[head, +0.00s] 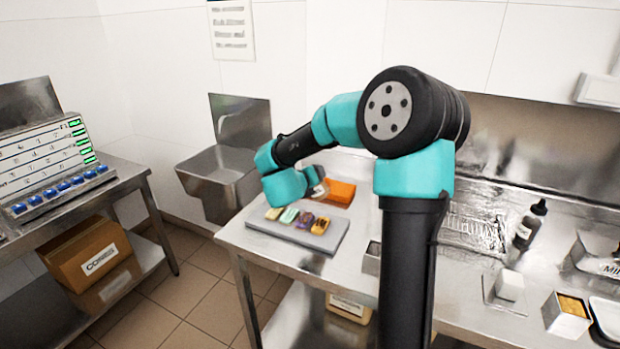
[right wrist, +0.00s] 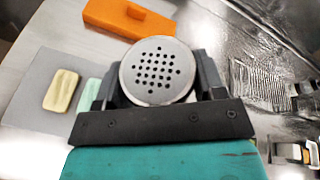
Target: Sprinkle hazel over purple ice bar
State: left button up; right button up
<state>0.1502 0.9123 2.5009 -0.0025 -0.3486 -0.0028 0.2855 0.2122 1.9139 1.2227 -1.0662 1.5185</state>
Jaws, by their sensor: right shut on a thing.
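The purple ice bar (head: 305,220) lies on a grey tray (head: 300,238) on the steel table, between a mint bar (head: 289,215) and a yellow-orange bar with dark marks (head: 320,226). A cream bar (head: 273,213) lies at the left end. My right gripper (right wrist: 158,85) is shut on a shaker (right wrist: 157,70) with a round, perforated grey lid. Its contents are hidden. In the head view the gripper is largely hidden behind my arm, just beyond the bars. In the right wrist view the gripper and shaker hide the purple bar. My left gripper is not in view.
An orange block (head: 340,192) lies behind the tray. A wire rack (head: 470,233), a dark bottle (head: 530,224), a white block (head: 509,285) and metal containers (head: 567,314) stand to the right. A sink (head: 222,175) is at the back left.

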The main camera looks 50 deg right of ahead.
jog(key=shift+r, duration=0.1)
jog(key=shift+r+m+t+y, duration=0.45)
jog(key=shift+m+t, duration=0.15)
jog(key=shift+m, duration=0.4)
jog(key=shift+r+m+t+y, duration=0.45)
jog(key=shift+m+t, duration=0.25)
jog(key=shift+m, duration=0.5)
jog(key=s+a, duration=0.9)
jog(key=a, duration=0.2)
jog(key=shift+s+a, duration=0.25)
jog(key=shift+s, duration=0.1)
